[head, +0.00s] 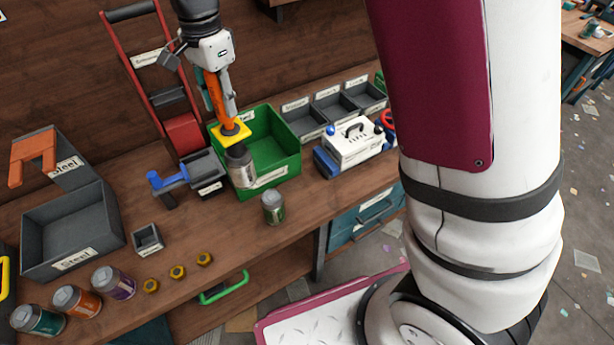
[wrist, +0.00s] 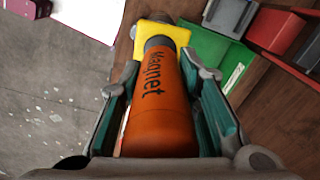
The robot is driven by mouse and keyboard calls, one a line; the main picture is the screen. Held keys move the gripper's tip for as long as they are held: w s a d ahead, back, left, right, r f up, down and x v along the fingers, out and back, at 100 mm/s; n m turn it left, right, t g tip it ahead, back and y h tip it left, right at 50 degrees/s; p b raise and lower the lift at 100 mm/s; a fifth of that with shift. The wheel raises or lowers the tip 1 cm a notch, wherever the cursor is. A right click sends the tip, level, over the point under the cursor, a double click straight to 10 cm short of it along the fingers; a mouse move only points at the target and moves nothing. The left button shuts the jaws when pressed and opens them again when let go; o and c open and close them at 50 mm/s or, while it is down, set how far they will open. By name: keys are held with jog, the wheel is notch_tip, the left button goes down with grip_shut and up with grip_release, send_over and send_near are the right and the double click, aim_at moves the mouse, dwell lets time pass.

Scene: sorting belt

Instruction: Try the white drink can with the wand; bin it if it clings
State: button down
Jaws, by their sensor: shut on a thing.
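My gripper (head: 220,98) is shut on the orange wand (wrist: 160,125), which reads "Magnet" in the wrist view. The wand points down and ends in a yellow head (head: 231,133). A pale grey-white can (head: 242,170) is right under the yellow head and appears to touch it, hanging upright in front of or over the left part of the green bin (head: 285,160). Its exact depth relative to the bin is hard to tell.
A grey-green can (head: 272,207) stands before the green bin. A dark bin (head: 70,225) marked "Steel" stands left. Several coloured cans (head: 80,300), brass nuts (head: 177,272) and a small grey box (head: 148,240) line the front. A blue-handled vise (head: 190,175) and white case (head: 355,145) flank the green bin.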

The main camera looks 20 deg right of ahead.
jog(key=shift+w+a, duration=0.2)
jog(key=shift+a, duration=2.5)
jog(key=w+a+b, duration=0.1)
jog(key=a+b, duration=0.4)
jog(key=a, duration=1.7)
jog(key=shift+w, duration=0.3)
jog(key=shift+r, duration=0.1)
